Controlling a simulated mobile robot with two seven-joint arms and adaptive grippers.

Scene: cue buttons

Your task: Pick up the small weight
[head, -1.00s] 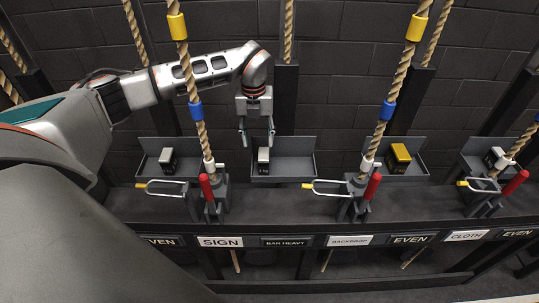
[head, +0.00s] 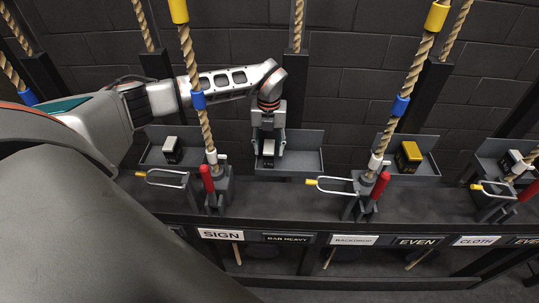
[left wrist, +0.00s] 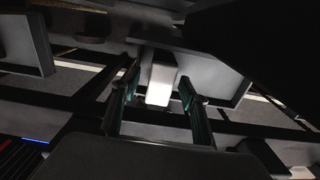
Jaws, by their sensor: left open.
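A small weight (head: 268,147), a dark block with a pale top, stands in the middle grey tray (head: 306,160). My left gripper (head: 269,151) points down over this tray, with its fingers apart on either side of the weight. In the left wrist view the weight (left wrist: 160,76) shows as a pale block between and beyond the open green-edged fingers (left wrist: 156,104). I cannot tell whether either finger touches it. A similar small weight (head: 171,151) stands in the left tray, and another (head: 512,160) in the far right tray. My right gripper is not in view.
A larger yellow-topped weight (head: 409,156) sits in another tray. Ropes, such as one with blue and yellow bands (head: 190,70), rise in front of the trays. Red handles (head: 207,179) and wire loops (head: 167,178) stand along the rail. A dark brick wall is behind.

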